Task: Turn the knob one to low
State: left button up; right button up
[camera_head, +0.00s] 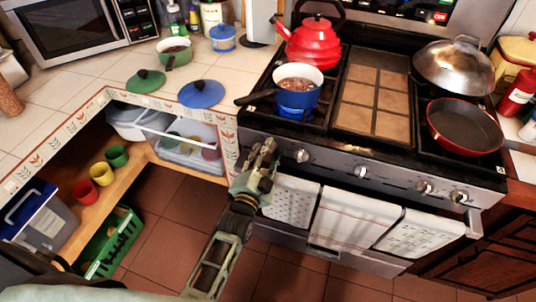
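The stove front panel (392,180) carries a row of silver knobs. The leftmost visible knob (301,155) is just right of my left gripper (268,146). Farther right are a middle knob (361,171) and two close together, one (424,187) and another (459,197). My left gripper is raised in front of the panel's left end and covers that part, so any knob behind it is hidden. I cannot tell whether its fingers are open or touching anything. My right gripper is out of view.
A blue pot (297,98) stands on the front left burner with a blue glow beneath, its handle pointing left. A red kettle (316,42) is behind it. A red pan (464,127) sits front right. Towels (353,218) hang below the knobs. The counter with lids (201,94) is left.

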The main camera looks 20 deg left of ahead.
pick_arm(q)
jog(key=c, duration=0.8)
jog(key=shift+s, duration=0.1)
jog(key=shift+f, duration=0.1)
jog(key=n+p, duration=0.1)
jog(key=n, duration=0.3)
jog(key=shift+d, duration=0.15)
jog(key=n+p, duration=0.1)
jog(key=n, duration=0.2)
jog(key=shift+n, duration=0.3)
jog(key=n, duration=0.5)
jog(key=shift+r+p, duration=0.2)
jog(key=shift+p, duration=0.15)
jog(key=n, duration=0.4)
jog(key=shift+r, duration=0.15)
jog(key=shift+r+n, duration=0.1)
jog(key=shift+n, duration=0.6)
